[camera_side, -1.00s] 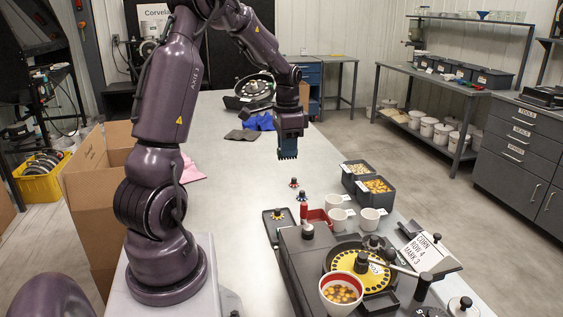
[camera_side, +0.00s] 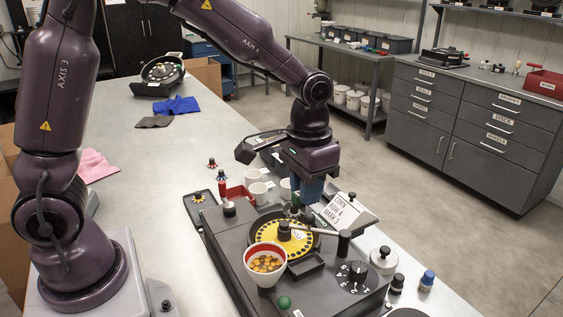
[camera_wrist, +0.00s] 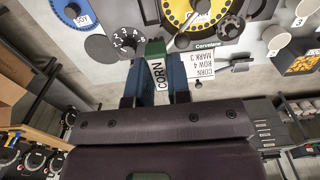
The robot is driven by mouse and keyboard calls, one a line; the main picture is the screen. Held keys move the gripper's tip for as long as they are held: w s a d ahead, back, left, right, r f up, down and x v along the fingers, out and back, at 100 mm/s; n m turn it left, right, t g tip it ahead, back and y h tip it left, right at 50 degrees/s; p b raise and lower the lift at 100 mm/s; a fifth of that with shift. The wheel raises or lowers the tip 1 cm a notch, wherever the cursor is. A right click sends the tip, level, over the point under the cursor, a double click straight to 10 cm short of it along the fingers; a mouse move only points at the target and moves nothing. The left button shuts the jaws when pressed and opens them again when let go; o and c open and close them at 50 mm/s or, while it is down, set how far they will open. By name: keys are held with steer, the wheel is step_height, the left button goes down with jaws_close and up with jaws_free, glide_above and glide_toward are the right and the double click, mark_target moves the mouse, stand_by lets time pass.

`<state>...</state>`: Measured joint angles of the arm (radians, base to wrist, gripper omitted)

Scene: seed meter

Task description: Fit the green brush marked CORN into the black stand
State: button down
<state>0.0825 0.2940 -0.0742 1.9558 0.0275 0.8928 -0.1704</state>
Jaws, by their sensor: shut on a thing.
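My gripper (camera_wrist: 156,80) is shut on the green brush (camera_wrist: 155,48). Its white label reads CORN and sits between the two blue fingers in the wrist view. In the side view my gripper (camera_side: 308,188) points down over the back right part of the seed meter; the brush cannot be made out there. Small black posts (camera_side: 294,206) stand at the back rim of the yellow seed disc (camera_side: 272,240). I cannot tell for sure which of them is the black stand. The gripper hides part of that area.
A white and red cup (camera_side: 265,277) of seeds stands at the disc's front. A sign (camera_side: 348,210) reading CORN ROW 4 MARK 3 stands close right of the gripper. A numbered black dial (camera_side: 356,276) is at front right. Blue-topped SOY piece (camera_side: 427,281) stands right.

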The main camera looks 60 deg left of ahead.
steer(key=d, duration=0.2)
glide_above(305, 266)
steer(key=shift+f, duration=5.45)
steer(key=shift+f, duration=0.35)
steer(key=shift+f, duration=0.3)
steer(key=shift+f, duration=0.5)
steer(key=c, duration=0.8)
jaws_free()
steer(key=shift+o, duration=0.2)
steer(key=shift+r, duration=3)
